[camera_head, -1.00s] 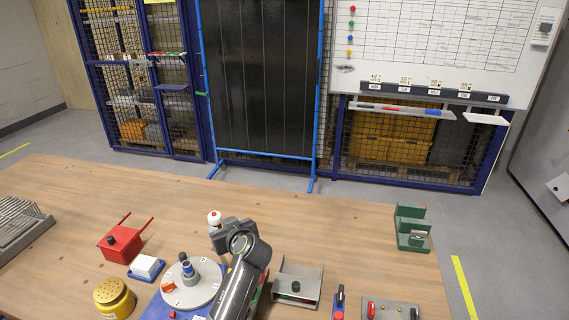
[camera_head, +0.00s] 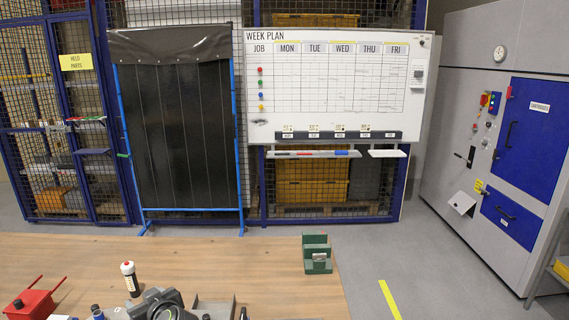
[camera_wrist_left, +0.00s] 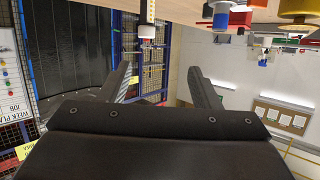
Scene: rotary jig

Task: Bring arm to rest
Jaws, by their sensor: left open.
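My left arm's dark wrist section (camera_head: 158,303) shows at the bottom edge of the head view, above the table. The fingers cannot be made out there. In the left wrist view, which is upside down, my left gripper (camera_wrist_left: 162,75) has its two dark fingers spread wide with nothing between them. It is apart from the table things. My right gripper is in neither view. The rotary jig is mostly cut off below the head view's bottom edge.
On the wooden table (camera_head: 220,262) stand a white-and-black bottle (camera_head: 131,280) with a red top, close to my wrist, a red box (camera_head: 32,304) with two handles, and a green stepped block (camera_head: 317,255). A grey cabinet (camera_head: 455,120) stands right.

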